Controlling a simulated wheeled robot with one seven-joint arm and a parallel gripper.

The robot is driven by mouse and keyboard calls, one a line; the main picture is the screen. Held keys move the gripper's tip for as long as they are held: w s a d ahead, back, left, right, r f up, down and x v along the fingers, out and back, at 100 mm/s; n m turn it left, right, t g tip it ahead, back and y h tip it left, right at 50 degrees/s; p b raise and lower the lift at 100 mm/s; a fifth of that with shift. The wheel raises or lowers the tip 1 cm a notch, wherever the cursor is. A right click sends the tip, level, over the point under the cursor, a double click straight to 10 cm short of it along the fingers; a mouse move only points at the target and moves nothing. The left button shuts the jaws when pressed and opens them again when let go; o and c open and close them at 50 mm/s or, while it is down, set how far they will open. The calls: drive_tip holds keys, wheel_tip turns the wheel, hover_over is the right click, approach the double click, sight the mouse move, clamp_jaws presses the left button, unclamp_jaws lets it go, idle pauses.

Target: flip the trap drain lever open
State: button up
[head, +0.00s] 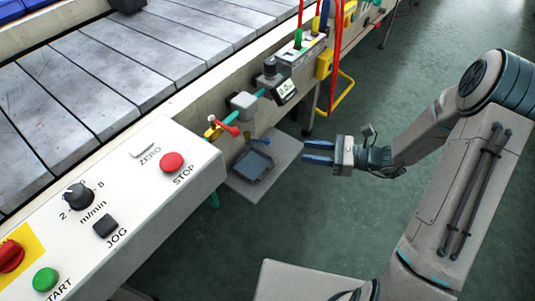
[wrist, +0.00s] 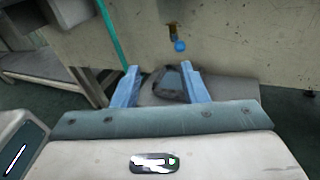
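A small lever with a blue tip (wrist: 180,46) hangs below a brass fitting on the beige machine side in the wrist view. I take it as the trap drain lever. In the head view a blue lever (head: 262,141) shows above the dark pan, left of my gripper. My gripper (head: 305,153) is open and empty, its two blue fingers pointing left toward the machine. In the wrist view the open fingers (wrist: 159,70) are apart, with the lever tip beyond and above them. They do not touch it.
A dark pan (head: 253,166) sits on a grey shelf (head: 285,152) below the lever; part of it shows between the fingers (wrist: 171,83). A red lever (head: 226,127) is on the pipe above. The control box (head: 140,215) stands front left.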

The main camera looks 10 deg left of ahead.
sight(267, 141)
drive_tip(key=w+a+f+b, duration=0.1)
drive_tip(key=a, duration=0.3)
drive_tip(key=w+a+f+m+t+b, duration=0.1)
drive_tip(key=a+b, duration=0.1)
drive_tip(key=a, duration=0.3)
drive_tip(key=a+f+m+y+b, duration=0.1)
drive_tip(key=a, duration=0.3)
drive_tip(key=shift+w+a+t+b, duration=0.3)
drive_tip(key=shift+w+t+b, duration=0.05)
drive_tip(key=shift+w+t, duration=0.05)
clamp_jaws()
